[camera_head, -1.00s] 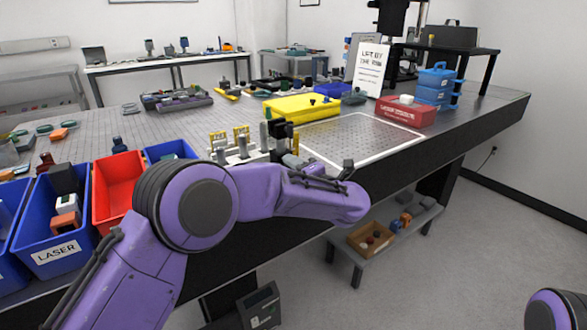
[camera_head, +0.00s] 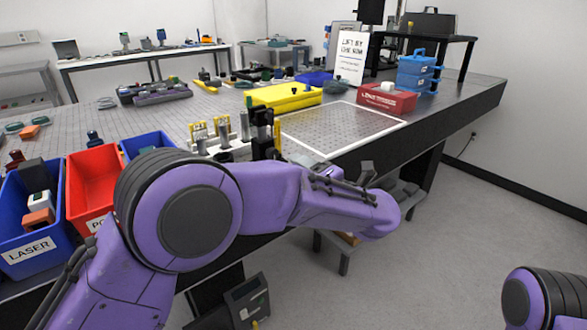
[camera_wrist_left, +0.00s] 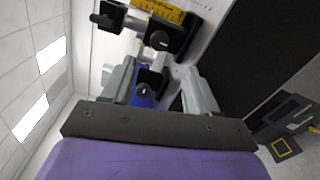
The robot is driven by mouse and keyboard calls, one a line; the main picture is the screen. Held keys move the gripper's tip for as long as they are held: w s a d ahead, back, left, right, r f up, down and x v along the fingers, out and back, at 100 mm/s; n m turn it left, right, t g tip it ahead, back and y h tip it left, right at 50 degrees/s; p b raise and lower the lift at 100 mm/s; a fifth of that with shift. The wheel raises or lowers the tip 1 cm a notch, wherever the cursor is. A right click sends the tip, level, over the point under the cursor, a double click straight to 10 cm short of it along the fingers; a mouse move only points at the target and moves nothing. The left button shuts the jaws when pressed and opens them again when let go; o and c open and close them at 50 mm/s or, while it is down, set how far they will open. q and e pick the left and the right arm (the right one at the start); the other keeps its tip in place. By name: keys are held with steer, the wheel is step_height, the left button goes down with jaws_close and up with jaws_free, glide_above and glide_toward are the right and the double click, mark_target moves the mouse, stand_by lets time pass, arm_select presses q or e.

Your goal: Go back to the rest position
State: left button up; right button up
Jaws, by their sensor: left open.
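My left gripper (camera_wrist_left: 158,85) shows in the left wrist view with its two grey fingers apart. Dark optical mounts with black knobs (camera_wrist_left: 160,40) appear just beyond and between the fingers, and no held object can be made out. In the head view my purple left arm reaches from the lower left across the front of the table, and its gripper cannot be made out there. Part of my right arm shows at the lower right, but its gripper is outside the view.
The perforated optical table (camera_head: 110,110) carries a blue LASER bin (camera_head: 30,235), a red bin (camera_head: 92,170), metal posts (camera_head: 225,135), a yellow plate (camera_head: 283,96), a red box (camera_head: 386,98) and a blue case (camera_head: 417,75). Open floor (camera_head: 440,250) lies to the right.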

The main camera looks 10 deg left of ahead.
arm_select(q)
steer(key=s+a+f+m+t+h+p, duration=0.1)
steer(key=s+a+f+m+h, duration=0.15)
steer(key=f+m, duration=0.55)
steer(key=s+a+f+m+h, duration=0.2)
steer(key=f+m+h, duration=0.25)
steer(key=f, duration=0.55)
steer(key=s+a+f+m+t+h+p, duration=0.1)
steer(key=s+a+f+m+h, duration=0.2)
steer(key=f+m, duration=0.5)
steer(key=s+a+f+m+g, duration=0.1)
steer(key=s+a+f+g, duration=0.2)
steer(key=s, duration=0.7)
steer(key=s+a+f+m+g+p, duration=0.1)
steer(key=s+a+f+g, duration=0.2)
steer(key=s+f, duration=0.3)
steer(key=s+a+f+m+g, duration=0.1)
steer(key=s+a+f+g, duration=0.2)
steer(key=s, duration=1.3)
step_height(320, 180, down, 2)
steer(key=shift+s+a+f+g, duration=0.2)
steer(key=shift+a+g, duration=0.1)
steer(key=shift+a, duration=0.9)
